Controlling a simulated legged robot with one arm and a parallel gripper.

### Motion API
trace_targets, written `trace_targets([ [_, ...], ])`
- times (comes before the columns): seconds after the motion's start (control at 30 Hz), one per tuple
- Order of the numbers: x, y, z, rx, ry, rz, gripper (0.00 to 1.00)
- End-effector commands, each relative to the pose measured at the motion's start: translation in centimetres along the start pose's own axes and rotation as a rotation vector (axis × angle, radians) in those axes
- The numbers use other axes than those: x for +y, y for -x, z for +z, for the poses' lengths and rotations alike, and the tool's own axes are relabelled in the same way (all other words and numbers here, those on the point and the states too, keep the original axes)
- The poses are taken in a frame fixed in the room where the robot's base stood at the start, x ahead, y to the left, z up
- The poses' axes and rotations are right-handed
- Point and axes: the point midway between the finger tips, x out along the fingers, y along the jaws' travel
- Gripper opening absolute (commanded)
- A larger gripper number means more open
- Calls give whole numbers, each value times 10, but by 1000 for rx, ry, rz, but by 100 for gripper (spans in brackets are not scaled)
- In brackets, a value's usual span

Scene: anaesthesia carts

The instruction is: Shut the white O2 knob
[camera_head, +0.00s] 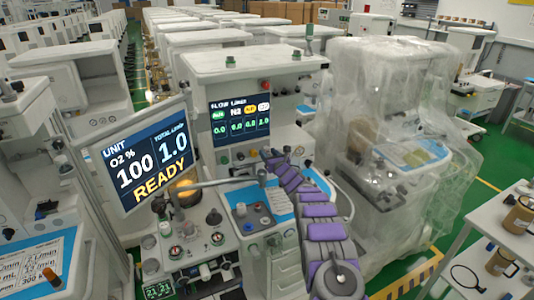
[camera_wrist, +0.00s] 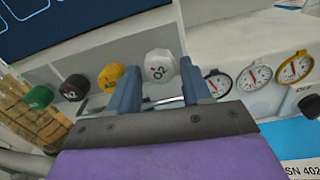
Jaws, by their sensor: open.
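The white O2 knob (camera_wrist: 161,66) shows in the wrist view as a faceted knob marked "O2" on the cart's front panel. My gripper (camera_wrist: 160,82) is open, with one blue finger at the knob's left and one at its right. The knob appears between the fingertips; whether they touch it I cannot tell. In the head view my purple-banded arm (camera_head: 325,231) reaches to the cart below the flow screen (camera_head: 240,117), and the knob is not clearly visible there.
A yellow knob (camera_wrist: 110,77), a black N2 knob (camera_wrist: 74,88) and a green knob (camera_wrist: 39,97) sit left of the white one. Several round gauges (camera_wrist: 255,76) are at right. A plastic-wrapped cart (camera_head: 390,130) stands right of my arm.

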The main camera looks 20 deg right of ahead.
Motion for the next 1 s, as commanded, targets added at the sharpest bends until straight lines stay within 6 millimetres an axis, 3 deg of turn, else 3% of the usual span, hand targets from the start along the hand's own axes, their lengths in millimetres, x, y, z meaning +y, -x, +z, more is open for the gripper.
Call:
trace_targets([
  [0.33,2,-18,0,-2,3,2,48],
  [0.87,-2,-22,0,-1,4,-7,48],
  [1.0,-2,-22,0,-1,4,-7,36],
])
